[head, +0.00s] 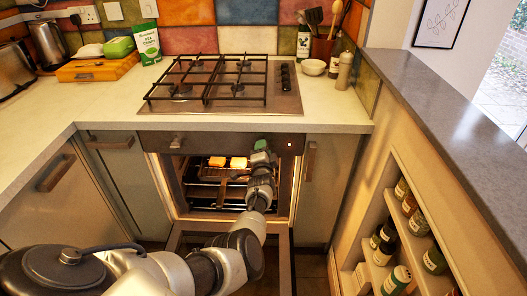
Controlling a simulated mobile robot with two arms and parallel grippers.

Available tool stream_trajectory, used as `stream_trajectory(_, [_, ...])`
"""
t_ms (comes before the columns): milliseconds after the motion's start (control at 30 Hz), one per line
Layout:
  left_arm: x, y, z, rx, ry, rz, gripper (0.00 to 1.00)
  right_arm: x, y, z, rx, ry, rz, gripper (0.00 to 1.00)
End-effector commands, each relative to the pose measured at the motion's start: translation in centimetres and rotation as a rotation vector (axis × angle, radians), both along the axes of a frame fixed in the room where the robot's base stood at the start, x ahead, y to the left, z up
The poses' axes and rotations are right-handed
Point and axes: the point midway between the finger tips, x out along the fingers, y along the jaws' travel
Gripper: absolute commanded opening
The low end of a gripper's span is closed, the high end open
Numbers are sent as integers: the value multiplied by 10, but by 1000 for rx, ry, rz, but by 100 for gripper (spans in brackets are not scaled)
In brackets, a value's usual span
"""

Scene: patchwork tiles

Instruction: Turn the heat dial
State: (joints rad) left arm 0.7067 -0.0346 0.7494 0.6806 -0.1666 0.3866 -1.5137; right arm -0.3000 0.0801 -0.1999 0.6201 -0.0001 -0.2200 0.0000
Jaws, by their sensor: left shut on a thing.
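The oven (235,192) is built in under the hob, its door folded down and its inside lit. A dark control panel (222,144) runs above the opening. One knob (177,143) shows at the panel's left end. My left gripper (261,147) is up against the right part of the panel, shut on the heat dial there. My own gripper and wrist cover that dial, so its setting is hidden. My right gripper is out of view.
My left arm passes over the lowered door (203,241). A gas hob (289,101) is above. Shelves with jars (388,231) stand at the right, under a grey ledge (432,85).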

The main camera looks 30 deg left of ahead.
Motion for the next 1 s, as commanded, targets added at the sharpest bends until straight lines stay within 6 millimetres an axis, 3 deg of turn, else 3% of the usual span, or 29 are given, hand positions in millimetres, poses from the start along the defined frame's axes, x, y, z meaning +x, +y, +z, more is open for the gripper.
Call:
stream_trajectory(533, [-1,0,-2,21,16,0,15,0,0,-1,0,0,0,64])
stream_trajectory(567, [-1,0,-2,21,16,0,42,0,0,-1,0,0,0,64])
stream_trajectory(700, [-1,0,-1,20,15,0,63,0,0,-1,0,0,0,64])
stream_trajectory(1000, [-1,0,0,20,13,0,64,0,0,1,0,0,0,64])
